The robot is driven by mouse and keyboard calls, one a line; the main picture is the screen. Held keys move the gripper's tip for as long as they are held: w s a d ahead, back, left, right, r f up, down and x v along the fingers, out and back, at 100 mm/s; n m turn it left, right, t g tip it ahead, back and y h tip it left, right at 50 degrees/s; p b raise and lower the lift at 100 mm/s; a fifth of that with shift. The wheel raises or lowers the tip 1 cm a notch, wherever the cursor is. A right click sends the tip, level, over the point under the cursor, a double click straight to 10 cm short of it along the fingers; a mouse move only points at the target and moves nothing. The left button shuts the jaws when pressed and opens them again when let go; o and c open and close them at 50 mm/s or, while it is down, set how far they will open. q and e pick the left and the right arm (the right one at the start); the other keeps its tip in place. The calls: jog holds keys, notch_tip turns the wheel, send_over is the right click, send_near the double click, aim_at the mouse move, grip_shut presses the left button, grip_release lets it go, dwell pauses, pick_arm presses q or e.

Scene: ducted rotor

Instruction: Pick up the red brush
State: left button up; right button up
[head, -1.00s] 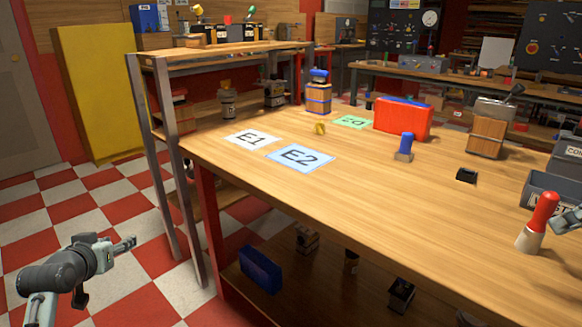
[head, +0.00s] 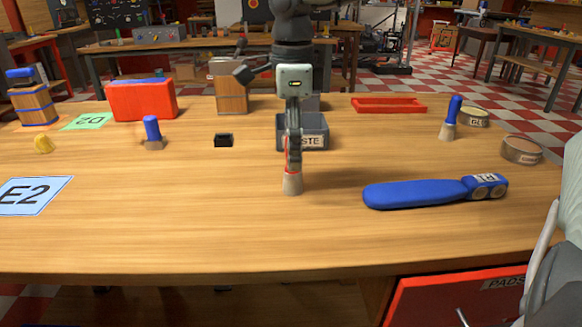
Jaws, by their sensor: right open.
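The red brush stands upright on the wooden table with its pale bristles (head: 292,185) down. Only thin strips of its red handle show, because my right gripper (head: 293,160) covers most of it. The right gripper points down at the handle, with its fingers low over it. I see the fingers nearly edge-on, so I cannot tell whether they touch the handle. The gripper is open. My left gripper is out of view.
A grey bin (head: 285,130) stands just behind the brush. A blue padded tool (head: 415,194) lies to the right. A blue-handled brush (head: 451,118) stands beyond it, near round tins (head: 521,150). A small black block (head: 223,140) sits left. The front table area is clear.

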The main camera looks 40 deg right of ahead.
aim_at(292, 184)
jog(key=f, duration=0.6)
jog(key=shift+w+d+f+p, duration=0.1)
jog(key=shift+w+d+p, duration=0.15)
jog(key=shift+w+p, duration=0.15)
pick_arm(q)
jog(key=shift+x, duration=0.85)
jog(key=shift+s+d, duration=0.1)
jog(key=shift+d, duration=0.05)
pick_arm(e)
jog(key=shift+c, duration=0.4)
grip_shut()
